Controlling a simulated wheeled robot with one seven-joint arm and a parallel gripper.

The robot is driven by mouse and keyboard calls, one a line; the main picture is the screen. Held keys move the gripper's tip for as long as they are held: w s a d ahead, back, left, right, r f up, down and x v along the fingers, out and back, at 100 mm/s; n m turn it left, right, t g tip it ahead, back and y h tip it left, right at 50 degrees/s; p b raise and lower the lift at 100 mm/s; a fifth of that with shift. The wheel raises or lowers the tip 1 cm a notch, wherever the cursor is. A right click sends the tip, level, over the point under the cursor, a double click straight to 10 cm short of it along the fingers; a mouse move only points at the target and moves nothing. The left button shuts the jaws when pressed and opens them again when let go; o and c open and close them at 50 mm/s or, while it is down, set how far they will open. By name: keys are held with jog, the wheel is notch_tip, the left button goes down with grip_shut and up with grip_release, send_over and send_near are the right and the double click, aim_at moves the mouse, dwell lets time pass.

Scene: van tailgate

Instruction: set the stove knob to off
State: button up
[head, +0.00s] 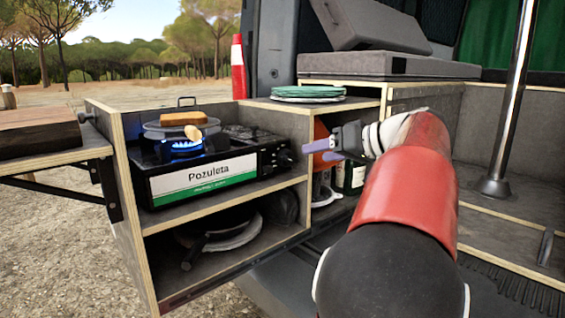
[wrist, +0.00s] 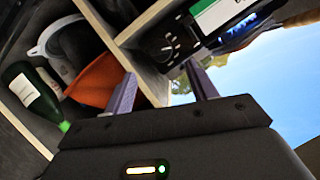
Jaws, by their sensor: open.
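The black camping stove (head: 205,170), with a white and green "Pozuleta" label, stands on the upper shelf of the box. A blue flame (head: 182,146) burns under its left side. The dark knob (head: 286,158) is at the right end of the stove's front; its pointer is too small to read. In the wrist view the stove's dark knob end (wrist: 168,45) lies just beyond my fingertips. My gripper (head: 314,150) is open and empty, to the right of the knob and apart from it. Its two fingers also show in the wrist view (wrist: 161,75).
A pan (head: 160,132) with toast sits over the flame. Green plates (head: 307,92) lie on the box top at right. An orange thing (wrist: 93,82) and a green bottle (wrist: 32,92) stand in the compartment near my gripper. A wooden divider edge (wrist: 145,75) runs close to the fingers.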

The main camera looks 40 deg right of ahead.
aim_at(295, 160)
jog(key=x, duration=0.7)
jog(key=shift+w, duration=0.25)
jog(key=shift+f, duration=0.1)
jog(key=shift+a, duration=0.1)
jog(key=c, duration=1)
jog(key=shift+m, duration=0.3)
jog(key=m+y, duration=0.1)
jog(key=m, duration=0.2)
jog(key=m+t+y+p, duration=0.1)
jog(key=m+y, duration=0.1)
jog(key=m, duration=0.1)
jog(key=f+m+t+y+p, duration=0.1)
jog(key=m, duration=0.2)
jog(key=shift+d+y, duration=0.35)
jog(key=shift+y, duration=0.05)
jog(key=shift+m, duration=0.4)
